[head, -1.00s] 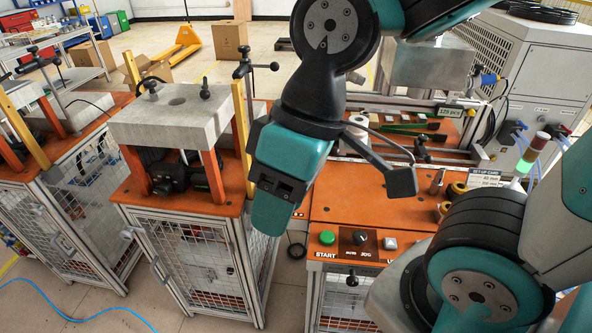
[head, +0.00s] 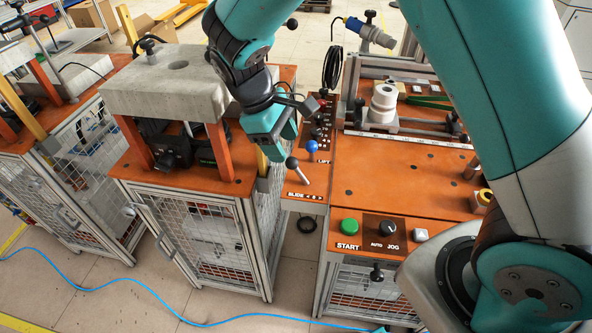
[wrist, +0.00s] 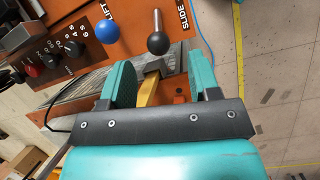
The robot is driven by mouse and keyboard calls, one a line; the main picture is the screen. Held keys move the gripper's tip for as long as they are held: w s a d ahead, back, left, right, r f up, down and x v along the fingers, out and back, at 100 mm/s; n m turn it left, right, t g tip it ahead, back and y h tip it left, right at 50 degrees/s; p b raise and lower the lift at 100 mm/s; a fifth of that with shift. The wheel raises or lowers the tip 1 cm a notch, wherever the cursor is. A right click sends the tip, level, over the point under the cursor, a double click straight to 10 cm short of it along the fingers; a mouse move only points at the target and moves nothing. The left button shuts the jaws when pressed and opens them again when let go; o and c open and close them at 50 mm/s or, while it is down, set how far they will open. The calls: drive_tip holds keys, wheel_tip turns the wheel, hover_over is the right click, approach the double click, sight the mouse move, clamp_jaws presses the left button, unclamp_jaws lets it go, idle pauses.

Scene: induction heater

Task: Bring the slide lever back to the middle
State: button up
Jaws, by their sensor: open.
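The slide lever (head: 303,175) has a dark grey ball knob on a metal shaft and stands by the SLIDE label on the orange panel. Its shaft leans, with the knob toward the upper left in the head view. In the wrist view the slide lever (wrist: 158,43) lies just beyond the fingertips, roughly between them in line. My gripper (head: 281,138) is open and empty, behind and to the left of the knob in the head view. Its two teal fingers also show in the wrist view (wrist: 160,75). I see no contact with the lever.
The blue-knobbed LIFT lever (head: 312,146) stands close to the slide lever. A yellow post (head: 262,166) and the grey press block (head: 165,82) are close on the left. The green START button (head: 348,226) is in front. The orange tabletop (head: 400,172) on the right is largely clear.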

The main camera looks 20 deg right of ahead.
sight(291, 161)
drive_tip(key=shift+w+d+f, duration=0.1)
drive_tip(key=shift+d+f, duration=0.1)
drive_tip(key=shift+f, duration=0.7)
drive_tip(key=p+x, duration=0.1)
drive_tip(key=x, duration=0.5)
drive_tip(key=shift+d+f, duration=0.2)
drive_tip(key=shift+f, duration=0.05)
clamp_jaws()
